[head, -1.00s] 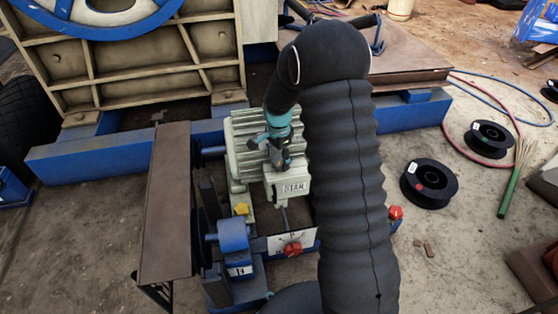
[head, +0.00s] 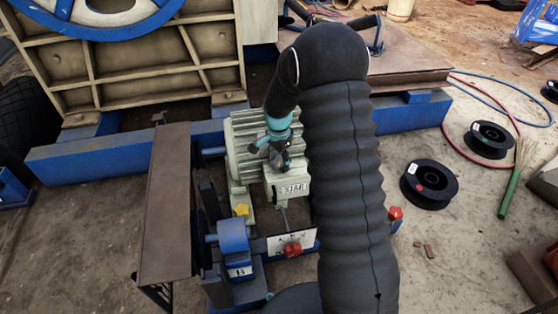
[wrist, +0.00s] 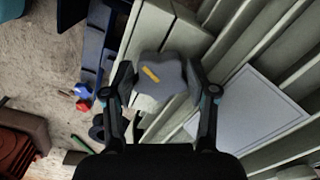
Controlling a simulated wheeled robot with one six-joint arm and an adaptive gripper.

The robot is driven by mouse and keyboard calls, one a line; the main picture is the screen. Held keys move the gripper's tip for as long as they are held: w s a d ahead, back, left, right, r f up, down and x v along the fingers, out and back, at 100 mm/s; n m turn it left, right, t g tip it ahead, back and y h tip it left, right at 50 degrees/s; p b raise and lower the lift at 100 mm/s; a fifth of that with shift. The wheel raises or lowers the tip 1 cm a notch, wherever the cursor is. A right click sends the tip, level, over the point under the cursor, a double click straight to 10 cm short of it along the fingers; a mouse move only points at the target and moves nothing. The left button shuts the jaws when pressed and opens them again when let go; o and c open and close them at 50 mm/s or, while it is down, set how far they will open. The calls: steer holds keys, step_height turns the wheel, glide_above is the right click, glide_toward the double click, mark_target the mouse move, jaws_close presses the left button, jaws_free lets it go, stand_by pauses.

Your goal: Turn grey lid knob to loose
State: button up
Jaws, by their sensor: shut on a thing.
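The grey lid knob (wrist: 158,84) is a lobed knob with a yellow mark, on top of the pale ribbed terminal box in the wrist view. My gripper (wrist: 160,76) is shut on it, one finger on each side. In the head view my gripper (head: 277,150) points down onto the top of the pale green motor (head: 243,150), which has a "STAR" label. The knob itself cannot be made out there behind my gripper. The yellow mark lies slanted in the wrist view.
A yellow knob (head: 241,210) and a red knob (head: 292,250) on a white plate sit in front of the motor. Another red knob (head: 396,213) is to the right. A brown guard plate (head: 165,205) stands left. Black spools (head: 429,184) lie on the floor.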

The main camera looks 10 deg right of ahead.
steer(key=n, duration=0.4)
steer(key=shift+s+d+n, duration=0.1)
steer(key=shift+n, duration=0.3)
steer(key=n, duration=0.5)
steer(key=shift+d+n, duration=0.1)
steer(key=shift+n, duration=0.2)
steer(key=n, duration=0.4)
steer(key=shift+d, duration=0.15)
steer(key=shift+d+n, duration=0.1)
steer(key=shift+n, duration=2.3)
steer(key=o, duration=0.9)
steer(key=shift+c, duration=0.2)
